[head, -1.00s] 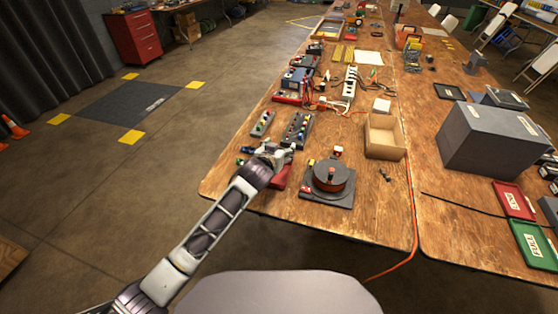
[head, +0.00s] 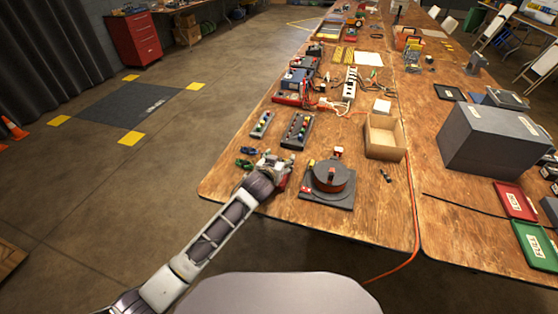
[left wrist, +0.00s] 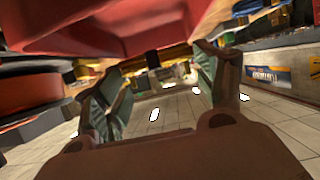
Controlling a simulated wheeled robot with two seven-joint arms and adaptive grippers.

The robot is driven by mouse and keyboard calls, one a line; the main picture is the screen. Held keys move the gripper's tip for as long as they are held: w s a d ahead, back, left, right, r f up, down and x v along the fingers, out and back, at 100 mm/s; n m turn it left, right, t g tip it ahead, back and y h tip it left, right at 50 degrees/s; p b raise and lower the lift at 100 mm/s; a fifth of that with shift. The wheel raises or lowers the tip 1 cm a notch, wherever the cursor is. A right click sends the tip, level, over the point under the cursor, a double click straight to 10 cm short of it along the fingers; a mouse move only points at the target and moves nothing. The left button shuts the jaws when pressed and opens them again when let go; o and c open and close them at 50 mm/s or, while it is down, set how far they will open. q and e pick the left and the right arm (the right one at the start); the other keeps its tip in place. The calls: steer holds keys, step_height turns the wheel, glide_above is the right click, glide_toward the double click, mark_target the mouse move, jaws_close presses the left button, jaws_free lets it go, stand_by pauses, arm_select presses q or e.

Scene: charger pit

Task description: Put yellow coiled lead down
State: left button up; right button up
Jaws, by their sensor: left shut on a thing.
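My left gripper (head: 270,165) is low over the near left part of the wooden table, left of the cable reel. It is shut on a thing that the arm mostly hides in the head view. In the left wrist view a narrow yellow strip with a dark piece (left wrist: 176,55) crosses between the fingertips (left wrist: 157,68); I take it for the yellow coiled lead, but no coils can be made out. A red tray (head: 284,183) lies under and beside the gripper, partly covered. A red surface also fills the top of the left wrist view (left wrist: 130,25). My right gripper is not in view.
The orange cable reel (head: 331,177) on its dark base stands close to the right. Green and dark clips (head: 244,163) lie left of the gripper. Two grey blocks with coloured knobs (head: 297,130) stand behind. An open cardboard box (head: 385,137) is further right. The table's front corner is bare.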

arm_select(q)
steer(key=shift+f, duration=0.25)
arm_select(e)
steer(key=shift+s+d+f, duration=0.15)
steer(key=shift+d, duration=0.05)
arm_select(q)
steer(key=shift+f, duration=0.3)
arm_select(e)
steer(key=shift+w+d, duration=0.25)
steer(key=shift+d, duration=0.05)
arm_select(q)
steer(key=o, duration=1)
steer(key=shift+s+f, duration=0.1)
steer(key=shift+f, duration=0.1)
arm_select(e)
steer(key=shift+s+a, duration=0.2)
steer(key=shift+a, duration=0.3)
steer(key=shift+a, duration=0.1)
